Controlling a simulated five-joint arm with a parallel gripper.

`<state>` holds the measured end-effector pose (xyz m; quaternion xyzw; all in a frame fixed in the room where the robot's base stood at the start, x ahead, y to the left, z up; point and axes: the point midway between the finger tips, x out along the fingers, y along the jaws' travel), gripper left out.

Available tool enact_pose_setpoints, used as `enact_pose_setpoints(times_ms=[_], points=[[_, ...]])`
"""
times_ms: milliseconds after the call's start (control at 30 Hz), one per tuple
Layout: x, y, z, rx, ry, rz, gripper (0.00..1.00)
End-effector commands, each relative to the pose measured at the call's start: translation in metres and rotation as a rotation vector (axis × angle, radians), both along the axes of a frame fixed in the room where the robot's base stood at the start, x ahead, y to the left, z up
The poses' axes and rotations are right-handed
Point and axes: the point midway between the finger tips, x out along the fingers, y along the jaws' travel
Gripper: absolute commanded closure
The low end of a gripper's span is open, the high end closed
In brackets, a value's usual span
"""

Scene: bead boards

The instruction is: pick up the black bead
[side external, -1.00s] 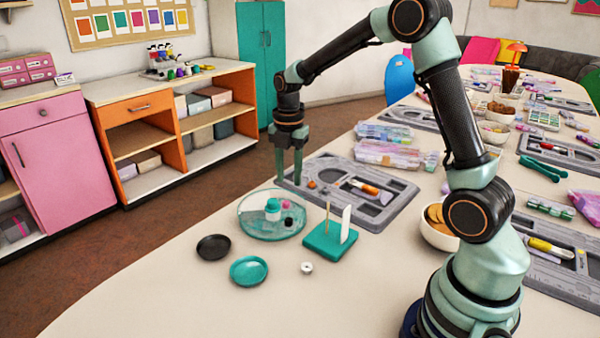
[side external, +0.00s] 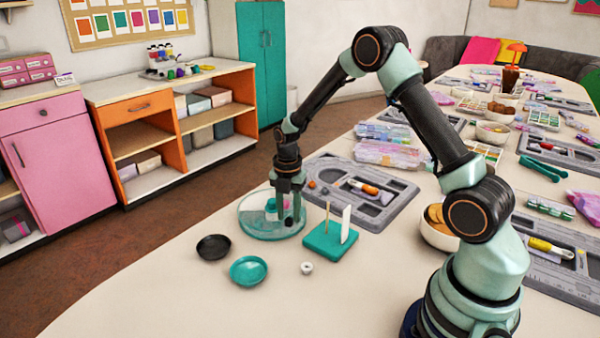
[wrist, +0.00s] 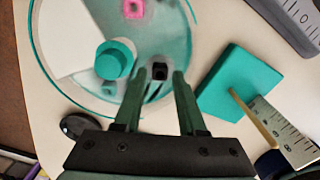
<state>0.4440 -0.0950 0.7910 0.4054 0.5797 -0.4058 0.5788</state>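My gripper (wrist: 160,74) is open, with one fingertip on each side of the bead and a small gap showing on both sides. In the side view my gripper (side external: 288,216) is low over the right part of the dish, fingers pointing down. The fingers largely hide the bead there. I cannot tell the exact height of the fingertips over the dish.
A teal-lidded jar (wrist: 115,60) stands close to my left fingertip in the wrist view, and a pink bead (wrist: 134,9) lies farther off. A teal block with an upright peg (side external: 325,240) is right of the dish. Black (side external: 213,247) and teal (side external: 248,269) saucers sit in front.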

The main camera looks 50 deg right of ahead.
Motion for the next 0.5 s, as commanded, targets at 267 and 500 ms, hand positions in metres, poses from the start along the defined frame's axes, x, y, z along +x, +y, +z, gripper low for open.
enact_pose_setpoints(times_ms=[267,500], points=[[0.0003,-0.0002,-0.0118,0.000,-0.002,0.000,0.60],[0.0002,-0.0002,-0.0115,-0.001,-0.001,0.000,1.00]])
